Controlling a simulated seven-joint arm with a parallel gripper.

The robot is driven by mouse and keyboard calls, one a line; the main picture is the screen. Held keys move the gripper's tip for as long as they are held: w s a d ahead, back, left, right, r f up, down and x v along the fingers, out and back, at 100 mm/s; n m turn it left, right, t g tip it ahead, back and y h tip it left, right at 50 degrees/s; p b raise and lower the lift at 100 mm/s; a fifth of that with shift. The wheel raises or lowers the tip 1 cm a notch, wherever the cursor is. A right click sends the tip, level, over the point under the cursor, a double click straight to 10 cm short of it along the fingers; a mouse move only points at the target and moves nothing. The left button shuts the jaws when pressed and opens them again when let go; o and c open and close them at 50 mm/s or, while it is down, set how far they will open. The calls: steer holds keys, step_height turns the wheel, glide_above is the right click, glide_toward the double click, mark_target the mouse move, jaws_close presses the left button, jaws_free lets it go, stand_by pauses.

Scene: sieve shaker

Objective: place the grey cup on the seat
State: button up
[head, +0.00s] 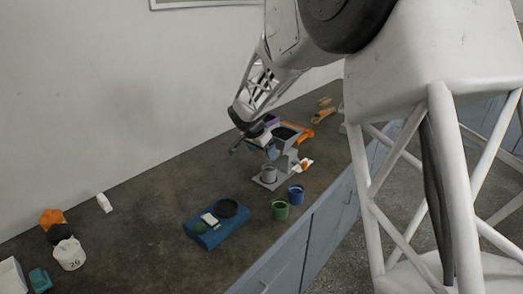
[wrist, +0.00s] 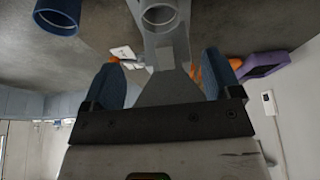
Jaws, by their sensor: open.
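The grey cup (head: 269,172) stands upright on the low plate of the grey sieve shaker (head: 284,160) in the head view. In the wrist view the grey cup (wrist: 160,16) shows at the top centre, on the shaker's grey plate (wrist: 167,48). I take this plate for the seat, though I cannot be sure. My gripper (wrist: 163,68) is open, its two blue fingers apart with nothing held between them. In the head view my gripper (head: 255,145) is above and behind the cup, beside the shaker's upper part, and partly hidden by my arm.
A blue cup (head: 296,194) and a green cup (head: 280,210) stand in front of the shaker near the counter's edge. A blue tray (head: 207,238) lies to the left. Orange items (head: 304,134) lie behind the shaker.

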stand_by(0.4)
steer(key=s+d+r+n+y, duration=0.15)
steer(key=s+d+r, duration=0.25)
steer(key=s, duration=0.8)
steer(key=s+d+r+n, duration=0.25)
steer(key=s+r, duration=0.25)
steer(key=s, duration=0.6)
steer(key=s+d+r+n+y, duration=0.15)
steer(key=s+d+r, duration=0.25)
steer(key=s, duration=0.8)
steer(key=s+d+f+n, duration=0.1)
steer(key=s+f+n, duration=0.1)
steer(key=s, duration=1.3)
steer(key=shift+n+g, duration=0.3)
steer(key=shift+n, duration=0.35)
